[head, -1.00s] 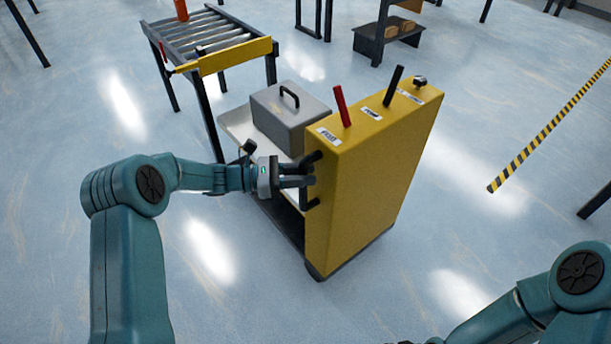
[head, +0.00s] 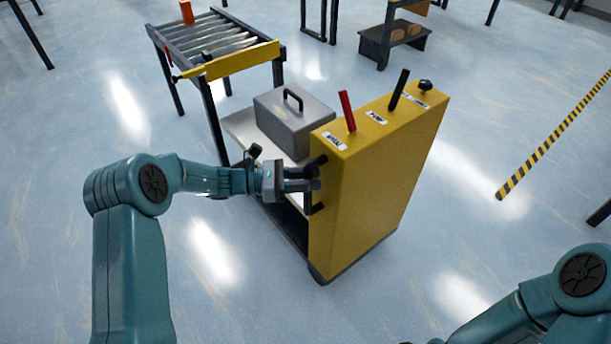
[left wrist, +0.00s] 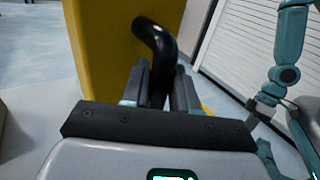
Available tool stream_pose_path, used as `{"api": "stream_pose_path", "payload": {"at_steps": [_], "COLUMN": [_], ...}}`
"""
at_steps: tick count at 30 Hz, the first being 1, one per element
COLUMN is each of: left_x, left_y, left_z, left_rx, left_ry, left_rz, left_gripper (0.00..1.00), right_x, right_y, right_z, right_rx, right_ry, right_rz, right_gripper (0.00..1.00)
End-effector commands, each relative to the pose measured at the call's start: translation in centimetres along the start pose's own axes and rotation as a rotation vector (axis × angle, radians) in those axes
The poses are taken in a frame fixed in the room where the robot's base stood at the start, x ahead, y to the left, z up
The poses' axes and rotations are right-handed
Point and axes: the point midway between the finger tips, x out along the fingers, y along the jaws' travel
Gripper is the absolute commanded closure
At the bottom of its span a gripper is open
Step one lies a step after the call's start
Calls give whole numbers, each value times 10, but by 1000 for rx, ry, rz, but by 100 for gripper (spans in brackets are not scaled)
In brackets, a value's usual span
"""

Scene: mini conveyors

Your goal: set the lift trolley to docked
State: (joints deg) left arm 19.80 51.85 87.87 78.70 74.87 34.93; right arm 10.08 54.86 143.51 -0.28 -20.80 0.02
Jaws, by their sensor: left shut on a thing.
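The yellow lift trolley (head: 375,185) stands on the floor ahead, with a grey case (head: 293,122) on its pale platform (head: 240,128). Its top carries a red lever (head: 347,110), a black lever (head: 399,88) and a black knob (head: 425,86). My left gripper (head: 312,185) is shut on the black bar handle at the panel's left side. The handle (left wrist: 158,45) shows between its fingers in the left wrist view. My right gripper (left wrist: 262,108) shows small in the left wrist view, its jaws unclear; only its arm shows in the head view.
A roller conveyor (head: 228,62) with a yellow side rail stands just beyond the trolley platform, an orange-red object (head: 187,12) on its far end. A black-and-yellow floor stripe (head: 550,137) runs at the right. A dark shelf (head: 395,42) stands behind. Floor is clear either side.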

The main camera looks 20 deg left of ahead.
Motion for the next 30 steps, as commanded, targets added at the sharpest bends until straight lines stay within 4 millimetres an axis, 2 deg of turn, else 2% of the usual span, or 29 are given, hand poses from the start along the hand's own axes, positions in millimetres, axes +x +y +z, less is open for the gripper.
{"api": "stream_pose_path", "payload": {"at_steps": [1,2,3,12,16,30], "left_x": [0,0,0,-3,-17,-133], "left_y": [0,0,1,3,4,3], "left_z": [1,1,1,0,1,1], "left_rx": [1,1,1,1,2,1], "left_ry": [-1,-1,-1,0,1,1], "left_rz": [-1,0,0,3,5,6], "left_gripper": [100,62,55,55,55,55], "right_x": [0,0,0,0,-2,-10], "right_y": [0,0,0,0,-1,-4], "right_z": [0,0,0,0,0,0], "right_rx": [0,0,0,0,0,0], "right_ry": [0,0,0,0,0,0], "right_rz": [0,0,0,0,0,0], "right_gripper": [100,100,100,100,100,100]}}
